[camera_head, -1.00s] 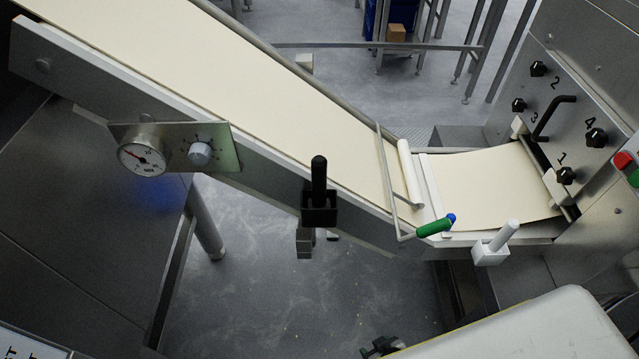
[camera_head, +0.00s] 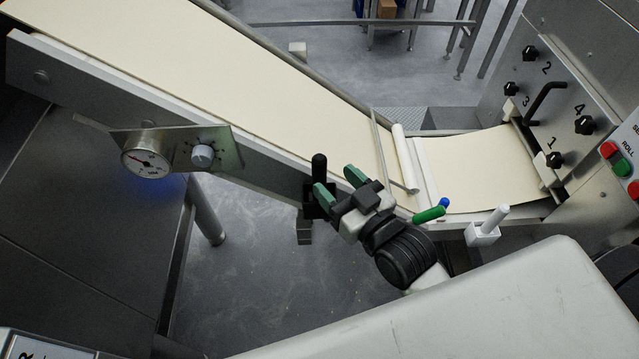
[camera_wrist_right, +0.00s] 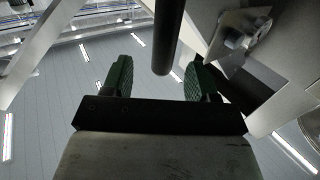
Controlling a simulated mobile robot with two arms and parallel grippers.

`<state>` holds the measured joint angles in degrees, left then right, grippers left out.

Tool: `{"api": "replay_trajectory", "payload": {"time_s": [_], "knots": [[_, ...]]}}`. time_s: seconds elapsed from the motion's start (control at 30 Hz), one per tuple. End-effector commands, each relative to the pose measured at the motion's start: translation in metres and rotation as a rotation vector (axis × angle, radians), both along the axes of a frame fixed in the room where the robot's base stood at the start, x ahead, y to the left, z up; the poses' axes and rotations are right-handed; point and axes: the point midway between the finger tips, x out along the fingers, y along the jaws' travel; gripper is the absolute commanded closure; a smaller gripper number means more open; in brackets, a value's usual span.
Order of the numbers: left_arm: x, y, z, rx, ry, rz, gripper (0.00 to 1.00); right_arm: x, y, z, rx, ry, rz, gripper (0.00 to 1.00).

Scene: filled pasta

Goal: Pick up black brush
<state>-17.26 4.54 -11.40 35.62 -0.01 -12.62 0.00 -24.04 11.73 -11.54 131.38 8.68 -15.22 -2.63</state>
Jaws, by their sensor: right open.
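The black brush (camera_head: 319,167) stands upright in a black holder (camera_head: 311,208) on the side of the conveyor. Only its upper handle shows in the head view; my gripper hides part of the holder. My right gripper (camera_head: 340,186) is open, with green finger pads beside the handle, one in front and one to its right. In the right wrist view, the dark handle (camera_wrist_right: 167,38) hangs into the picture above the gap between the open green fingers (camera_wrist_right: 160,80), and nothing is held. My left gripper is not in view.
The conveyor with a pale dough sheet (camera_head: 230,85) runs behind the holder.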

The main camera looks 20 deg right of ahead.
Motion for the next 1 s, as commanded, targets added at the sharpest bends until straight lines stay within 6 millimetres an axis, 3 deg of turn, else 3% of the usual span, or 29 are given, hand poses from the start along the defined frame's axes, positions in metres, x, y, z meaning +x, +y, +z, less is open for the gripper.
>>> {"api": "replay_trajectory", "payload": {"time_s": [0.27,0.5,0.8,0.87,1.0], "knots": [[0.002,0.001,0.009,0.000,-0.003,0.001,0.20,0.023,0.009,0.004,0.002,0.001,0.000,0.41],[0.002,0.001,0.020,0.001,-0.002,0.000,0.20,0.056,0.022,0.006,0.001,0.000,0.000,0.41],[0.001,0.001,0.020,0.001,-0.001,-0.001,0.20,0.062,0.024,0.004,0.000,0.001,0.001,0.41],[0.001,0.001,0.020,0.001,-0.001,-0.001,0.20,0.062,0.024,0.004,0.000,0.001,0.001,0.47],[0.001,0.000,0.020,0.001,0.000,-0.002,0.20,0.062,0.024,0.004,0.000,0.001,0.000,0.69]]}}
